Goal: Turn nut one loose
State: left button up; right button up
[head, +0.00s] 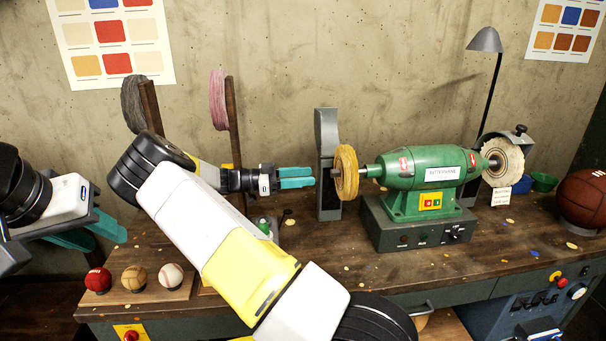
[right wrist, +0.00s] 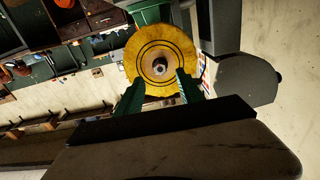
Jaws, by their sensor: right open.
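The green grinding machine (head: 425,168) stands on the workbench with a yellow buffing wheel (head: 346,172) on its left shaft. In the right wrist view the wheel (right wrist: 145,50) faces me, and a small nut (right wrist: 160,66) sits on the shaft end at its centre. The nut is too small to make out in the head view. My right gripper (head: 312,178) is open and empty, left of the wheel and pointing at it. Its fingers (right wrist: 158,90) appear on both sides below the nut, apart from it. My left gripper (head: 108,238) is at the far left, its fingers apart and empty.
A grey upright guard (head: 327,165) stands close behind the wheel. A white buffing wheel (head: 502,162) is on the machine's right side. Three small balls (head: 134,278) sit on a wooden stand at the front left. A basketball (head: 584,198) is at the right.

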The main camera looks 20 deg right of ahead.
aim_at(335, 173)
jog(key=x, duration=0.7)
grip_shut()
